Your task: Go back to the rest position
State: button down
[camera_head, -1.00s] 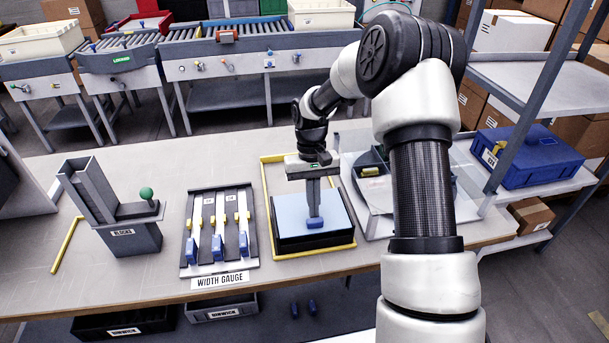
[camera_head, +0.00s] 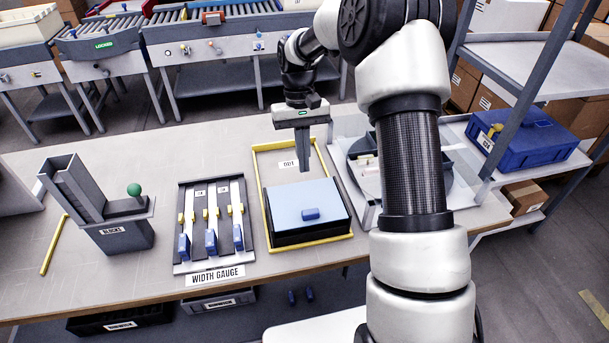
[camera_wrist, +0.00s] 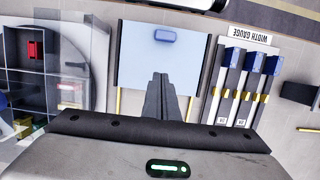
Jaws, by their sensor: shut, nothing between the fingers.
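My gripper (camera_head: 304,168) hangs over the yellow-framed area, fingers together, with nothing between them. In the wrist view, the shut fingertips (camera_wrist: 160,77) point toward a light blue plate. The plate rests on a black base (camera_head: 303,234) inside a yellow frame (camera_head: 262,217).
Left of the frame stands the width gauge (camera_head: 192,215) with several blue blocks on white tracks. A grey slotted stand (camera_head: 125,234) with a green knob is farther left. Right is a round divided tray (camera_head: 443,180). A shelf post (camera_head: 525,95) rises at the right.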

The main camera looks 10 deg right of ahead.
jog(key=shift+v, duration=1.15)
jog(key=s+r+t+p, duration=0.1)
jog(key=s+r+t, duration=0.1)
jog(key=s+r, duration=0.5)
jog(key=s+r+t+p, duration=0.2)
jog(key=s+r, duration=0.1)
jog(key=r, duration=0.7)
jog(key=s+r+t+p, duration=0.1)
jog(key=s+r+t, duration=0.1)
jog(key=s, duration=0.6)
jog(key=s+r+t+p, duration=0.1)
jog(key=s+r+t, duration=0.1)
jog(key=s, duration=0.6)
jog(key=shift+v, duration=0.95)
